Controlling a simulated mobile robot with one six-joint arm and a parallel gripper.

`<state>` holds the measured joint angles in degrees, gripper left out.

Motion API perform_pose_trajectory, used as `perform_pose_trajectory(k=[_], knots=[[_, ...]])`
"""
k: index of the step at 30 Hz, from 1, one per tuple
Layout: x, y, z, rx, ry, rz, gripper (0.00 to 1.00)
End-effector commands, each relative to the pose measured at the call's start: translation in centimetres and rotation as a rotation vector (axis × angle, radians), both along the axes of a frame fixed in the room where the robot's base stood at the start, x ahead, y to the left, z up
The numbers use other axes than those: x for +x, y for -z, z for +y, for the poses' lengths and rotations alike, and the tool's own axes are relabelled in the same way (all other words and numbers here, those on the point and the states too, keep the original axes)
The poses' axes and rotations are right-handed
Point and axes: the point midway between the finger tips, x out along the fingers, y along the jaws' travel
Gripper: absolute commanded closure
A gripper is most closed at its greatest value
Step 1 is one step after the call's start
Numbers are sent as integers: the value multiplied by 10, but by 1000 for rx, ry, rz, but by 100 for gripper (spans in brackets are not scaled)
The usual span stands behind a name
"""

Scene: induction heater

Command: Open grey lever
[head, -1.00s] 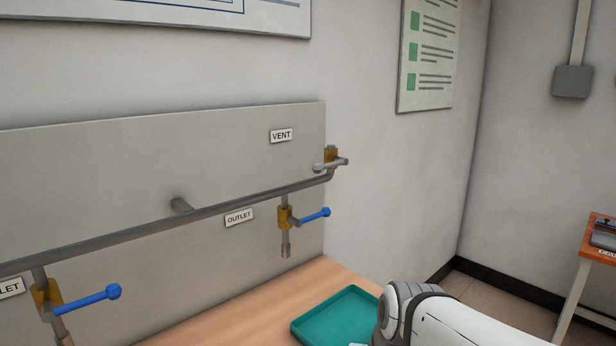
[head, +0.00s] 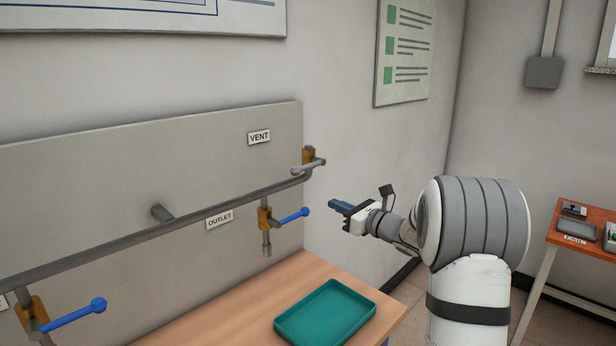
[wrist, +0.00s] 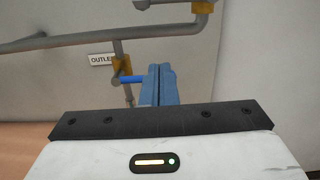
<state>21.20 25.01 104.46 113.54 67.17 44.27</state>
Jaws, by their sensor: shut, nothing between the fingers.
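The grey lever (head: 308,165) is on the brass vent valve (head: 308,154) at the right end of the pipe, below the VENT label. It lies roughly level. Part of it shows at the top of the wrist view (wrist: 164,4). My gripper (head: 334,204) is shut and empty, with blue fingers. It is to the right of the lever and lower in the head view, apart from it. In the wrist view the shut fingers (wrist: 158,82) overlap the end of the blue outlet lever (wrist: 132,79); contact cannot be told.
The blue outlet lever (head: 292,215) sticks out to the right just below the vent valve. Another blue lever (head: 75,313) is at the lower left. A green tray (head: 325,312) lies on the wooden table (head: 215,320). A grey peg (head: 161,213) juts from the panel.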

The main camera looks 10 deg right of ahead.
Motion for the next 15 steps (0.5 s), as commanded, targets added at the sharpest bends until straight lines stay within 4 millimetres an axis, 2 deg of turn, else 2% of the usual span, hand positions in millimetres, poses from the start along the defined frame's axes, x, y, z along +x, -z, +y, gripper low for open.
perform_pose_trajectory(k=[4, 11, 15], knots=[[3, -1, -5, 23, 14, 0, 100], [3, -1, -4, 20, 12, 0, 100], [10, -2, 2, 19, 10, 0, 100]])
